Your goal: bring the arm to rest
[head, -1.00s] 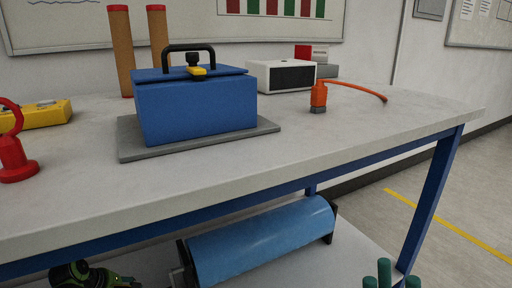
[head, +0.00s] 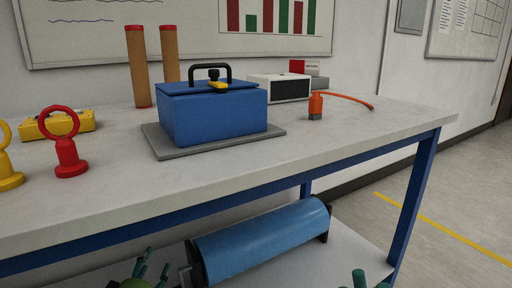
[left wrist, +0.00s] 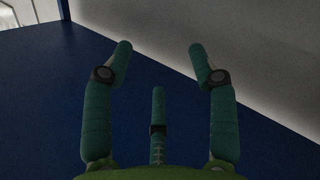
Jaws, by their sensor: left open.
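My left gripper (head: 145,270) shows at the bottom edge of the head view, below and in front of the table. In the left wrist view its three green fingers (left wrist: 158,70) are spread apart with nothing between them. They face a dark blue surface (left wrist: 50,90). Fingertips of my right gripper (head: 370,281) just enter the bottom of the head view at the right; the rest of it is cut off. No object shows in its visible part.
The table (head: 330,150) bears a blue lidded box (head: 215,115) on a grey plate, a red ring-topped piece (head: 68,150), a yellow one (head: 6,165) and an orange bottle-like item (head: 315,106). A blue roller (head: 265,240) lies below. Floor at right is clear.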

